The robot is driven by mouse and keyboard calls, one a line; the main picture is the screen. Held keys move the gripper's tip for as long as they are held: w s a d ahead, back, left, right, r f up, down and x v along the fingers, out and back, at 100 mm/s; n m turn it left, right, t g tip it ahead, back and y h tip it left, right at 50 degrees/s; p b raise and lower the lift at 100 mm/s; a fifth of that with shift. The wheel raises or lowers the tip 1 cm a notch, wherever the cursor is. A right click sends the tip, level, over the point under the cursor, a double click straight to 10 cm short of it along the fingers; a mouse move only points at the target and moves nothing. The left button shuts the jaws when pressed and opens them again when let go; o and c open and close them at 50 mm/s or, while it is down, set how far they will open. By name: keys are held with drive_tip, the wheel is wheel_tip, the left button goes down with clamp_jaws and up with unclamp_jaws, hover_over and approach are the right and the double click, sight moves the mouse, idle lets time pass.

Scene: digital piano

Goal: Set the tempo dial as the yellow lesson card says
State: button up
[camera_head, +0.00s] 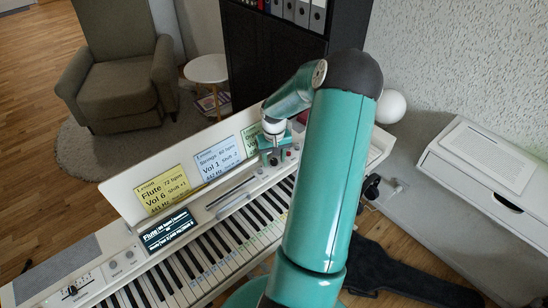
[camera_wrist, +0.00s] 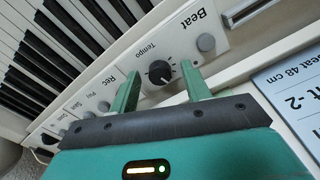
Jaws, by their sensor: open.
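The yellow lesson card (camera_head: 163,190) leans on the piano's music rest in the head view. It reads Flute, 72 bpm, Vol 6, Shift +1 and what looks like 442 Hz. The tempo dial (camera_wrist: 160,73) is a round black knob with a pale pointer mark, beside the word Tempo in the wrist view. My gripper (camera_wrist: 160,77) is open, with one green finger on each side of the dial. I cannot tell whether the fingers touch it. In the head view my gripper (camera_head: 274,153) is over the piano's right-hand panel and hides the dial.
A blue card (camera_head: 215,160) and a partly hidden green card (camera_head: 251,139) stand beside the yellow one. The lit display (camera_head: 168,229) starts with Flute; its small text is unclear. Grey buttons lie close to the dial: one by Beat (camera_wrist: 206,42), one by Rec (camera_wrist: 103,107).

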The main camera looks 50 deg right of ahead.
drive_tip(key=shift+c, duration=0.2)
drive_tip(key=c, duration=1)
drive_tip(key=shift+o, duration=0.2)
drive_tip(key=shift+r+n, duration=0.1)
drive_tip(key=shift+n, duration=0.3)
drive_tip(key=n, duration=0.5)
drive_tip(key=shift+n, duration=0.3)
drive_tip(key=n, duration=0.5)
drive_tip(key=shift+n, duration=0.3)
drive_tip(key=o, duration=1)
